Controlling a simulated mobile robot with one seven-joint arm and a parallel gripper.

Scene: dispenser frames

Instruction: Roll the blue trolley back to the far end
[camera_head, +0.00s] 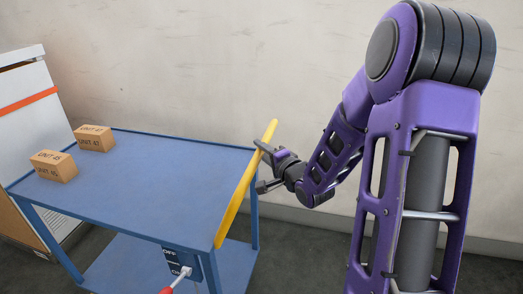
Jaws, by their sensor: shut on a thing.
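The blue trolley (150,178) stands against the left part of the picture, with a flat top and a lower shelf (140,266). A yellow handle bar (234,206) runs along its right edge. My gripper (262,166) is at the far half of this bar, shut on it, with one finger above and one below in the picture. The trolley's wheels are not in view.
Two brown boxes (95,138) (54,166) sit at the left of the trolley top. A panel marked OFF (172,256) with a red lever (168,289) is at its near side. A white cabinet (30,100) with an orange stripe stands left. The wall is behind; grey floor shows right of the trolley.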

